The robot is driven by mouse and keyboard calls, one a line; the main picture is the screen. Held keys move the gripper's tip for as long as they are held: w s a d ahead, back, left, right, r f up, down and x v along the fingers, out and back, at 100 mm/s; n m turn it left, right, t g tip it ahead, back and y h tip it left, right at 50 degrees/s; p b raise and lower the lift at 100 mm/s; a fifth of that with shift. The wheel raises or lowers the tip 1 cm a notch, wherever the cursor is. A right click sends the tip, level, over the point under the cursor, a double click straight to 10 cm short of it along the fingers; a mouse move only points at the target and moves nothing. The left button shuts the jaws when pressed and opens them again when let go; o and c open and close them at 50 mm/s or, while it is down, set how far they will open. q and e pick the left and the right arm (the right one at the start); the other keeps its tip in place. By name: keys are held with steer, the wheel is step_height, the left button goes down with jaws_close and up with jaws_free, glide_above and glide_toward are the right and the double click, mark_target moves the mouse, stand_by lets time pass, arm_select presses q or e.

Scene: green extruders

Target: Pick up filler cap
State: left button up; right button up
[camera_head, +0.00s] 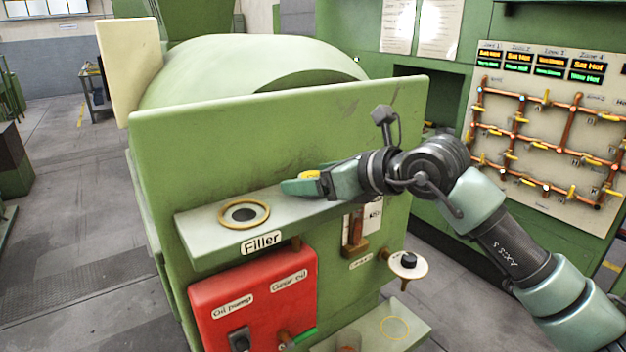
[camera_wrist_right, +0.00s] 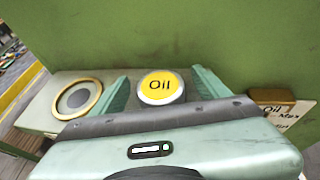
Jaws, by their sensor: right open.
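The filler cap, a round yellow disc marked "Oil" with a pale rim, shows in the right wrist view (camera_wrist_right: 161,87) and partly in the head view (camera_head: 308,175). It is at the right part of the pale green filler shelf (camera_head: 205,242). My right gripper (camera_head: 300,186) is open, with its green fingers on either side of the cap; in the wrist view small gaps show between cap and fingers. In the head view the fingers hide most of the cap. The filler opening (camera_head: 244,214), a brass ring around a dark hole, is to the left. My left gripper is out of view.
A green machine panel (camera_head: 270,140) rises behind the shelf. Below are a red switch box (camera_head: 255,300), a round pale plate with a black knob (camera_head: 408,266) and a lower shelf (camera_head: 360,335). A wall panel with copper pipes (camera_head: 550,130) stands at right.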

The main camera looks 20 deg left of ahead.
steer(key=shift+d, duration=0.1)
steer(key=c, duration=1.4)
jaws_close()
steer(key=shift+r, duration=0.15)
